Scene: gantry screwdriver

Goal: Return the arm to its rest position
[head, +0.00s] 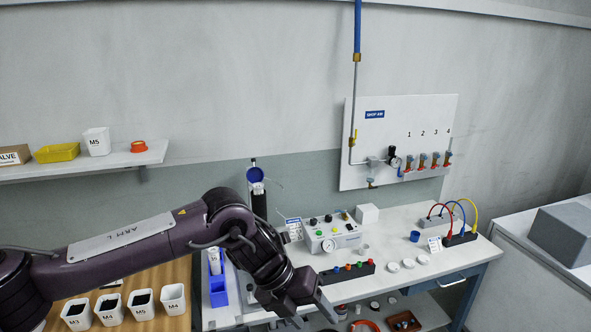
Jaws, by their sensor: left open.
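My left arm (120,240) comes in from the left and bends down at the wrist. My left gripper (315,312) hangs at the lower middle of the head view, in front of the workbench's near edge. Its fingers point down and to the right. It is open, and I see nothing between the fingers. The fingertips are near the bottom of the picture. My right gripper does not show.
A white workbench (395,268) holds a control box (331,235), a block with coloured knobs (346,271), a blue bin (218,290) and cables. White bins (141,304) stand on a wooden surface under my arm. A valve panel (400,135) and a shelf (90,160) are on the wall.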

